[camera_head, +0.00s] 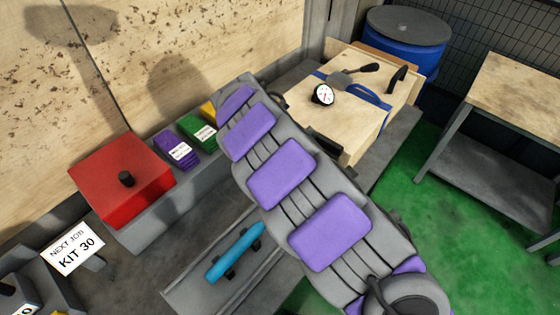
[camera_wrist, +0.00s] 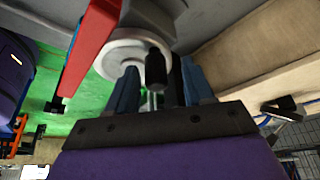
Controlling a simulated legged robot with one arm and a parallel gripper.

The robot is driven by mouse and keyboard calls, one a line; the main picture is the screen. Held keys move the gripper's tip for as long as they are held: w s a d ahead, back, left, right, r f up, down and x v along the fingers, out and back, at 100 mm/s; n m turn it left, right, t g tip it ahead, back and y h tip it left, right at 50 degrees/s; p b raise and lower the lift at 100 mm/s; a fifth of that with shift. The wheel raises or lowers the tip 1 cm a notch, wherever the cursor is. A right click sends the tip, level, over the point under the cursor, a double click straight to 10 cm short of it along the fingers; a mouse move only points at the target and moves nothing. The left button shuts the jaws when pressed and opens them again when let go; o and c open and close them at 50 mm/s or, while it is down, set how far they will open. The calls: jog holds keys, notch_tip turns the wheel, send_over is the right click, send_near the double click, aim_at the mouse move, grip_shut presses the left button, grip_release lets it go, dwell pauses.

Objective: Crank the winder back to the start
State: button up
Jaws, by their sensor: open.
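In the wrist view a pale handwheel (camera_wrist: 112,48), the winder, stands just beyond my gripper (camera_wrist: 160,72). A black crank knob (camera_wrist: 155,66) shows in front of the wheel, in line with the gap between my two blue-grey fingers. The fingers are open, one on each side of the knob. I see no clear grip on it, and I cannot tell whether a finger touches it. In the head view my arm runs up and away, and my gripper and the winder are not visible there.
A red bar (camera_wrist: 88,50) lies left of the wheel. In the head view are a red box (camera_head: 120,180), a blue cylinder (camera_head: 234,252), a wooden-topped unit with a dial gauge (camera_head: 323,95), a blue drum (camera_head: 415,55) and a side table (camera_head: 515,85). Green floor (camera_head: 440,210) is clear at right.

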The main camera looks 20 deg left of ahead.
jog(key=d, duration=0.3)
jog(key=shift+w+d+f, duration=0.1)
jog(key=shift+w+f, duration=0.05)
jog(key=shift+f, duration=0.15)
jog(key=a, duration=0.2)
jog(key=shift+a+f, duration=0.3)
jog(key=shift+f, duration=0.05)
jog(key=shift+c, duration=0.4)
jog(key=shift+a, duration=0.35)
jog(key=shift+c, duration=1.4)
jog(key=shift+d+r, duration=0.1)
jog(key=shift+d, duration=0.8)
jog(key=c, duration=0.5)
jog(key=shift+c, duration=0.4)
jog(key=shift+a, duration=0.15)
